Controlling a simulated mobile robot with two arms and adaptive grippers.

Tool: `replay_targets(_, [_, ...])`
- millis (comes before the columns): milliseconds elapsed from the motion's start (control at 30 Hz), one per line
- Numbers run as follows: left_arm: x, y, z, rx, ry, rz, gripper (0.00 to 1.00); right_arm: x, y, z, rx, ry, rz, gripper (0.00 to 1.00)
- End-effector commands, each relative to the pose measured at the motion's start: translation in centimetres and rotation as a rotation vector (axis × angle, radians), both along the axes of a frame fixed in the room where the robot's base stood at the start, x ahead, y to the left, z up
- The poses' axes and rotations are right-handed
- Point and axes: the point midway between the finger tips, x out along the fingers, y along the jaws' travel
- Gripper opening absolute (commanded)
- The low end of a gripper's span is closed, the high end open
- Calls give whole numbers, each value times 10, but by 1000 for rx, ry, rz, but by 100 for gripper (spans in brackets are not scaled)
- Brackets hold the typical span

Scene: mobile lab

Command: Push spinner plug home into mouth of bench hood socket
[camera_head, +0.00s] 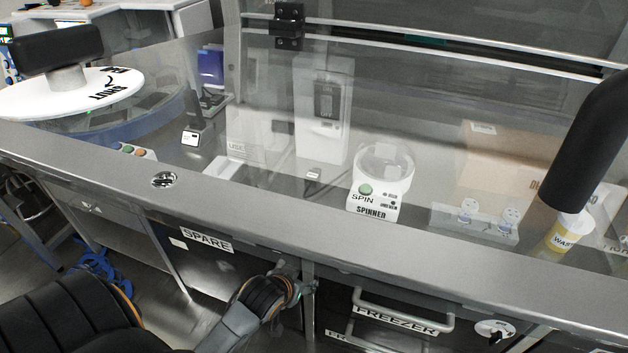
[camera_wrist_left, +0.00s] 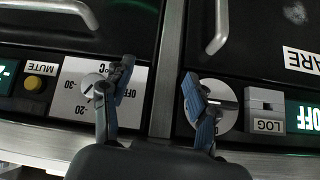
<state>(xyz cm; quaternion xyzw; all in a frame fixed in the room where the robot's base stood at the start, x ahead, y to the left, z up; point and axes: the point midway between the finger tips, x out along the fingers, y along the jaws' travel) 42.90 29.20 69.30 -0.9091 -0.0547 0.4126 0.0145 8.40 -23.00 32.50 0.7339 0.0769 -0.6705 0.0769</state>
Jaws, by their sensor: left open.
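The spinner (camera_head: 375,200), a white device with a green button and a clear round top, stands behind the glass of the bench hood. My left gripper (camera_head: 296,284) is low in front of the bench, below the ledge. In the left wrist view it (camera_wrist_left: 158,80) is open, with nothing seen between its blue-grey fingers, in front of a panel with dials. My right gripper is not in view.
The freezer drawer handle (camera_head: 403,310) sticks out right of my left gripper. A SPARE label (camera_head: 206,239) is on the front at left. Behind the glass are a cardboard box (camera_head: 505,165) and a yellow waste cup (camera_head: 566,236). A white disc (camera_head: 75,92) stands at upper left.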

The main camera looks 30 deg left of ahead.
Motion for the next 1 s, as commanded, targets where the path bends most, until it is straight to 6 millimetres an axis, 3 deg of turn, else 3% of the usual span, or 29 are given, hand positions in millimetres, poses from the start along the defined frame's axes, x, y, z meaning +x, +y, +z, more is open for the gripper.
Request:
replay_targets(33, [4, 3, 34, 4, -49, 9, 58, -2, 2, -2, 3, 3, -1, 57])
replay_targets(200, [3, 7, 113, 9, -151, 38, 58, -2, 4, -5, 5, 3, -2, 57])
replay_targets(267, [5, 11, 134, 12, -191, 50, 58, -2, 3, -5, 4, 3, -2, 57])
replay_targets(333, [25, 27, 158, 12, -293, 84, 58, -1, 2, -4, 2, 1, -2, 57])
replay_targets(467, [44, 44, 192, 8, -417, 118, 58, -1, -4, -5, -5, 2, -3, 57])
replay_targets(600, [60, 53, 200, 4, -463, 131, 58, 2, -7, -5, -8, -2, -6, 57])
replay_targets(1000, [122, 67, 174, 4, -463, 130, 58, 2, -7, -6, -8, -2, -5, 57])
